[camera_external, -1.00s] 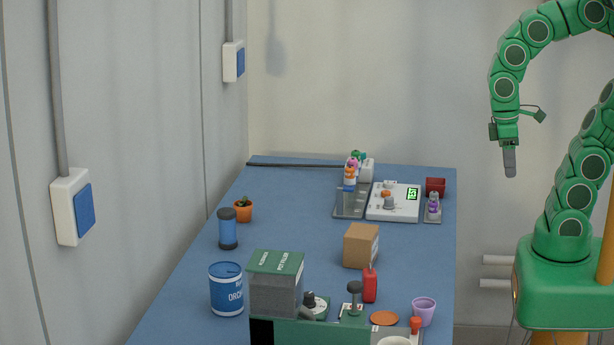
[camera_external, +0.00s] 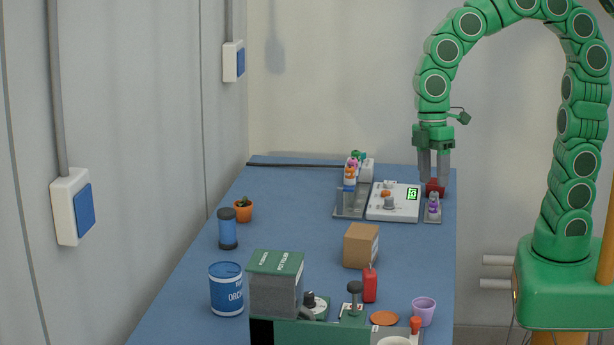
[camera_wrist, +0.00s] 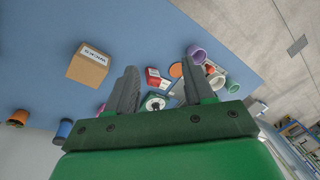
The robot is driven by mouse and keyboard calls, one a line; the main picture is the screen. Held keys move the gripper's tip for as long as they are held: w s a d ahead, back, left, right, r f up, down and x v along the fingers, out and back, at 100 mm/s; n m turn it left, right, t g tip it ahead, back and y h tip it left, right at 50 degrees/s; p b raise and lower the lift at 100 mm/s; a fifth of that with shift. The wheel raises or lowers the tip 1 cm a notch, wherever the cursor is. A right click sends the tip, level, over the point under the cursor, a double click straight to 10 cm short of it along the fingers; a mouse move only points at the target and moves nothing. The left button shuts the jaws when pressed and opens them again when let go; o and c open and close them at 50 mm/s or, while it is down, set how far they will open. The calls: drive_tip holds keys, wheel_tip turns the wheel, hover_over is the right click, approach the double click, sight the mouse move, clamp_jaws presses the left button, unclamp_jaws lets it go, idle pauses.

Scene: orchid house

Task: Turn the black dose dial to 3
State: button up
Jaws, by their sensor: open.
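A dark dial (camera_external: 308,299) with a pale scale plate sits on the green machine (camera_external: 275,262) marked as a pot filler, at the near end of the table; its numbers are too small to read. In the wrist view a round white dial face (camera_wrist: 154,103) on green shows beyond my fingers, low between them. My gripper (camera_external: 434,178) points down at the far right of the table, in front of a red box in the picture and well away from the dial. The fingers (camera_wrist: 160,82) are apart with nothing between them.
A white instrument (camera_external: 380,212) with knobs and a green display stands left of my gripper.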

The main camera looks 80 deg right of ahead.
drive_tip(key=w+a+f+n+y, duration=0.1)
drive_tip(key=w+a+f+n, duration=0.15)
drive_tip(key=w+a, duration=0.3)
drive_tip(key=w+a+f+n+y, duration=0.1)
drive_tip(key=w+a+f+n, duration=0.2)
drive_tip(key=w, duration=0.4)
drive_tip(key=n+t, duration=0.1)
drive_tip(key=n, duration=0.3)
approach(308, 294)
drive_tip(key=f, duration=0.1)
drive_tip(key=shift+x, duration=3.8)
drive_tip(key=shift+a, duration=0.1)
drive_tip(key=shift+c, duration=0.5)
clamp_jaws()
